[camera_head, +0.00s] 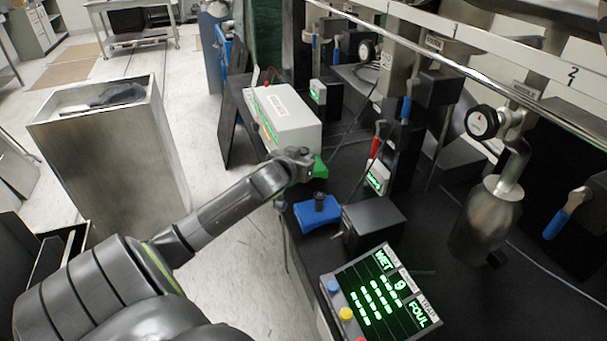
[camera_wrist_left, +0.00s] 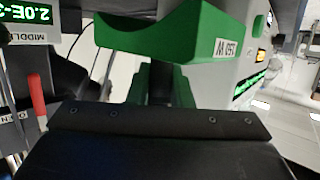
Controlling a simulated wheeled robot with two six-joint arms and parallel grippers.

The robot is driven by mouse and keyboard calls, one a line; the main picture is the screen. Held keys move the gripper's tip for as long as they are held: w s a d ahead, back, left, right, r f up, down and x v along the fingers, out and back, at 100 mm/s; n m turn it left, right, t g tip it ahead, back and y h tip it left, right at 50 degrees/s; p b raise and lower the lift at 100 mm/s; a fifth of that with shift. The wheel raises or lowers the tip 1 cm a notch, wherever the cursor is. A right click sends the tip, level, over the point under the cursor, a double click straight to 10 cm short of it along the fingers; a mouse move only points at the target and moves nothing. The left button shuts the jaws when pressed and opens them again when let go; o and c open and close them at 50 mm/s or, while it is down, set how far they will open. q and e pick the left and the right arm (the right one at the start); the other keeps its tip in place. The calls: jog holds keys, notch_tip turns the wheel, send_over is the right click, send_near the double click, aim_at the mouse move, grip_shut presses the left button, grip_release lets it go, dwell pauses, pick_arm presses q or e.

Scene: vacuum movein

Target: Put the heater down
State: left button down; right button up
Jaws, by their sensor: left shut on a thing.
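The heater is a green block (camera_head: 320,168) with a small white label reading "150 W" in the left wrist view (camera_wrist_left: 170,38). My left gripper (camera_head: 306,164) is shut on it, at the near end of a white instrument box (camera_head: 290,118). Most of the heater is hidden behind the gripper in the head view. I cannot tell whether its underside touches the dark bench (camera_head: 345,165). My right gripper is not in view.
A blue block with a black knob (camera_head: 317,215) and a dark box (camera_head: 374,222) stand just nearer on the bench. A lit control panel (camera_head: 378,295) is at the front. Valves with red and blue handles, a gauge (camera_head: 482,122) and a metal vessel (camera_head: 487,220) stand right.

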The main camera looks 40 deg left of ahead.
pick_arm(q)
jog(key=shift+f, duration=2.55)
jog(key=shift+f, duration=0.2)
jog(key=c, duration=1.1)
grip_release()
jog(key=shift+c, duration=0.2)
